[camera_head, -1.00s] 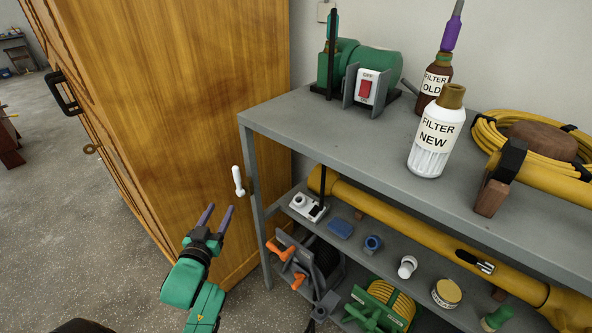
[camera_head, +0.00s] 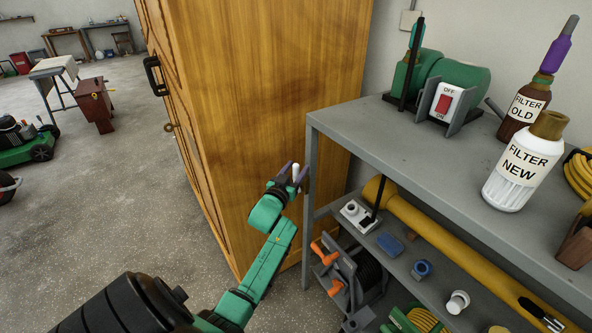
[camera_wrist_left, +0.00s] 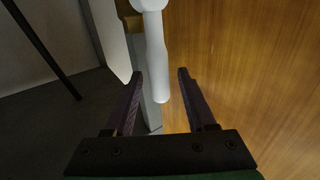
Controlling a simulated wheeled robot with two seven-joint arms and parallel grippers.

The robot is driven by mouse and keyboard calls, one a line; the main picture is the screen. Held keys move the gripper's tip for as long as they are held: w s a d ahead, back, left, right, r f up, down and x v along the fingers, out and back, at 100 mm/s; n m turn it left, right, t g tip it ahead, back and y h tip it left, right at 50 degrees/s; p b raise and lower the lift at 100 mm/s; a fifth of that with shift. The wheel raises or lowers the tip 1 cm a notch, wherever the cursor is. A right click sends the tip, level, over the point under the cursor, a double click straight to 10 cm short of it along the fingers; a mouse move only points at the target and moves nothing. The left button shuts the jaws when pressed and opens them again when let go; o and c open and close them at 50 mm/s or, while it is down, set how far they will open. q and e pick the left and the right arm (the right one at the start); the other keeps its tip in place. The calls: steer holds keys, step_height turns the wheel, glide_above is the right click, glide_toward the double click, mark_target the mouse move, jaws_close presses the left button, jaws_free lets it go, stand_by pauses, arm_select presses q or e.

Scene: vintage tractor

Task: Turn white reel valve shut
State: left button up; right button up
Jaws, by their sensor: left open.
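The white valve lever (camera_head: 296,171) is by the shelf's near left post, beside the wooden cabinet. In the left wrist view the white lever (camera_wrist_left: 157,58) hangs down from a rounded white top, its lower end between my fingers. My left gripper (camera_head: 295,174) is open at the lever, its purple fingers on either side. The left wrist view shows the gripper (camera_wrist_left: 160,76) with gaps on both sides of the lever; contact is not visible. The lever's mount is mostly hidden in the head view. My right gripper is not in view.
The wooden cabinet (camera_head: 255,90) stands close behind and left of the gripper. The grey shelf (camera_head: 385,140) is just to its right, with bottles and a green grinder (camera_head: 447,80) on top. A reel with orange handles (camera_head: 325,254) sits low.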

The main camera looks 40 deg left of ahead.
arm_select(q)
jaws_close()
steer(key=shift+f, duration=0.1)
stand_by(1.2)
